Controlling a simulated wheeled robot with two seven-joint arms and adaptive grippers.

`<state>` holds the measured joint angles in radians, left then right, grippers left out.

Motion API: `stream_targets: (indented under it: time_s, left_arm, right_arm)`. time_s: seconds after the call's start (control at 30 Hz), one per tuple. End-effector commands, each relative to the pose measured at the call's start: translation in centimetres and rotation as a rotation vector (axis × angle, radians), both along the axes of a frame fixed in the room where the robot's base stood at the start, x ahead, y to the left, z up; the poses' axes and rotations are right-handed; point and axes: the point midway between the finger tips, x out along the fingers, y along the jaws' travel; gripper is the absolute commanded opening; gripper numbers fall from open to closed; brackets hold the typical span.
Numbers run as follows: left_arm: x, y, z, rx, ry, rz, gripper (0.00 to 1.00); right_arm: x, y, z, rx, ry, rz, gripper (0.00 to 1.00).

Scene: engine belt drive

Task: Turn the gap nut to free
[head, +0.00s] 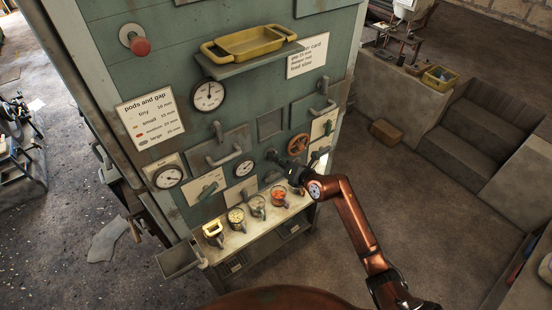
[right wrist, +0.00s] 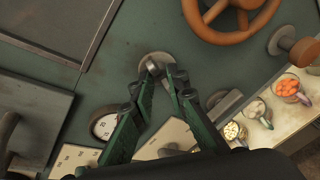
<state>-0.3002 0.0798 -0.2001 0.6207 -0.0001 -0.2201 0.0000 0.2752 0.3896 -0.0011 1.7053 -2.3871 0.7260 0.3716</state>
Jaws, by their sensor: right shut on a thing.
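The gap nut (head: 270,153) is a small dark grey knob on the green machine front, left of the orange handwheel. In the right wrist view the nut (right wrist: 151,64) sits on a round grey base, between the fingertips. My right gripper (head: 278,158) reaches it from the lower right. In the right wrist view my right gripper (right wrist: 158,76) has its two green-padded fingers converged and shut on the nut. The fingers partly hide the nut. I cannot read any setting marks around it. My left gripper is not in view.
The orange handwheel (head: 298,144) is close to the right of the gripper. Several jars, one with orange pods (head: 279,196), stand on the shelf below. A pods and gap card (head: 150,115) hangs left. A yellow tray (head: 248,43) sits above. Several dials and handles project around.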

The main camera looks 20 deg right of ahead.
Motion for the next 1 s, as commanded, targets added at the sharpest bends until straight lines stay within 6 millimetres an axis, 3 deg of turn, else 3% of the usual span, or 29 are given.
stream_targets:
  time_s: [0.13,0.17,0.4,0.77,1.0]
  left_arm:
    - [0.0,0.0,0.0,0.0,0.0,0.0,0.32]
    - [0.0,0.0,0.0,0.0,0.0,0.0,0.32]
    - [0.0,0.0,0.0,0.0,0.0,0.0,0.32]
    - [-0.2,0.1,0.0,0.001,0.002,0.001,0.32]
    - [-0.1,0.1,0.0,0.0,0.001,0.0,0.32]
  right_arm:
    - [-0.1,0.0,-0.4,-0.001,0.007,0.0,0.0]
    - [-0.1,0.0,-0.4,-0.001,0.007,0.0,0.15]
    - [-0.1,0.0,-0.2,0.0,0.005,0.001,0.32]
    - [-0.5,-0.2,0.1,-0.001,0.002,0.0,0.32]
    - [-4.2,-1.7,1.2,-0.002,0.001,-0.001,0.32]
